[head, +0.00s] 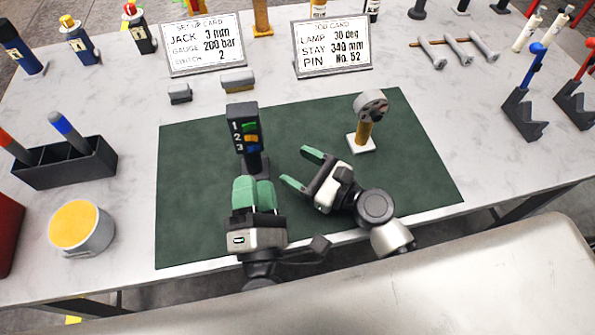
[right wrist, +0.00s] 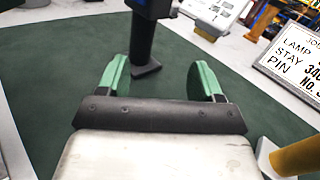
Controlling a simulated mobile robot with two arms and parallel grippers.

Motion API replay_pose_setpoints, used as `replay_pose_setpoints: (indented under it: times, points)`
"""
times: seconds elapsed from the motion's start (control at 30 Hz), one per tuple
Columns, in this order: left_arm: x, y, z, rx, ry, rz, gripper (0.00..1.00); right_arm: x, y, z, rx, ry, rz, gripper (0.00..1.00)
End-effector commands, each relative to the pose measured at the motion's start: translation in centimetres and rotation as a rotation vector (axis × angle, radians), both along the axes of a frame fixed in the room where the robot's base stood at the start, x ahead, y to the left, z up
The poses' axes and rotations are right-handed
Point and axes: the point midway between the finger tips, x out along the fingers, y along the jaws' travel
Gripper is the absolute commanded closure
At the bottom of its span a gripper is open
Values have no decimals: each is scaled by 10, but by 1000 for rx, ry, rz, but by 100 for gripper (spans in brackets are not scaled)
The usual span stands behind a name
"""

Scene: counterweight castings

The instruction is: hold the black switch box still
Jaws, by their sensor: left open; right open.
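The black switch box (head: 243,127) stands upright on a dark post and base on the green mat (head: 190,200). Its face has numbers 1, 2, 3 beside green, orange and blue switches. My left gripper (head: 253,182) is open just in front of the post, its green fingers hiding part of the base; I cannot tell whether they touch it. My right gripper (head: 298,167) is open and empty, to the right of the post and pointing left at it. In the right wrist view the box's post (right wrist: 143,40) stands beyond and between the spread fingertips (right wrist: 158,66).
A lamp with a grey round head (head: 371,104) on a yellow post stands right of my right gripper. Two cards, the setup card (head: 205,45) and job card (head: 333,47), stand behind the mat. A black pen holder (head: 65,163) and yellow-topped tin (head: 82,226) are left.

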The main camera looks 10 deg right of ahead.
Motion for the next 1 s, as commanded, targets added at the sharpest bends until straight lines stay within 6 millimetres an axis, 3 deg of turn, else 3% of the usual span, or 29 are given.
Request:
replay_pose_setpoints:
  times: [0.27, 0.73, 1.0]
  points:
    - [0, 0, 0, 0, 0, 0, 57, -7, 13, -2, 85, 108, 107, 34]
    - [0, 0, 0, 0, 0, 0, 57, 43, 73, -1, 86, 108, 108, 34]
    - [0, 0, 0, 0, 0, 0, 57, 58, 90, -2, 84, 110, 107, 34]
